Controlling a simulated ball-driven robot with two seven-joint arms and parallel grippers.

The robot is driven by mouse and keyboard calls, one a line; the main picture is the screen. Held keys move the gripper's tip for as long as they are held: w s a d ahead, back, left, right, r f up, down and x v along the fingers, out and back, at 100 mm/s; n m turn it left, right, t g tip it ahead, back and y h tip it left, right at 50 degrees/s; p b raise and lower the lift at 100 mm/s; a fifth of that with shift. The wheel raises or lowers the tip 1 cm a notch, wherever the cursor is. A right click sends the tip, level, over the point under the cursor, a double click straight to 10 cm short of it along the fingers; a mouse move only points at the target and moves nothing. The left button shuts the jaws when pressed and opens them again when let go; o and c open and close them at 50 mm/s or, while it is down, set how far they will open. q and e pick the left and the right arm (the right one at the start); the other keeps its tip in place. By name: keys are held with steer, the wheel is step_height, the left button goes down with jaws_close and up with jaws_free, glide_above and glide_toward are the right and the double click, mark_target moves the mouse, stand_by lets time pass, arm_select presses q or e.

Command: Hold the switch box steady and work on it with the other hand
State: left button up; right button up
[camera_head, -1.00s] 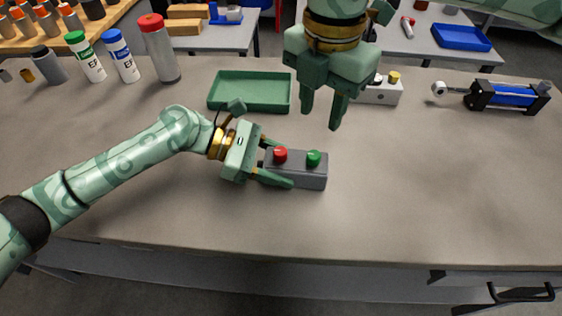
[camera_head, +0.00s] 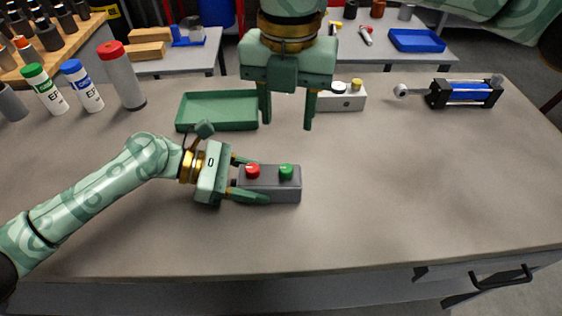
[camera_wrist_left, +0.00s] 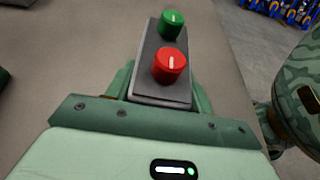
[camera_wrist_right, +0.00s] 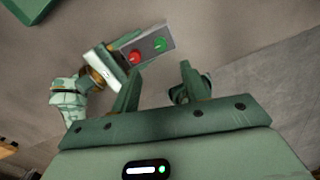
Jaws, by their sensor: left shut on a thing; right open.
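The switch box (camera_head: 270,185) is a grey box with a red knob (camera_head: 253,171) and a green knob (camera_head: 286,172) on top. It lies on the bench top and also shows in the left wrist view (camera_wrist_left: 150,76) and the right wrist view (camera_wrist_right: 147,47). My left gripper (camera_head: 250,182) is shut on the red-knob end of the box, one finger along each long side. My right gripper (camera_head: 287,126) is open and empty, fingers pointing down, above and behind the box, apart from it.
A green tray (camera_head: 218,123) and a white box with a yellow knob (camera_head: 350,98) stand behind. A blue cylinder (camera_head: 465,93) lies at the back right. Bottles (camera_head: 121,76) stand at the back left. The bench's right and front are clear.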

mark_target(286, 167)
step_height(286, 167, down, 12)
steer(key=shift+r, duration=0.15)
jaws_close()
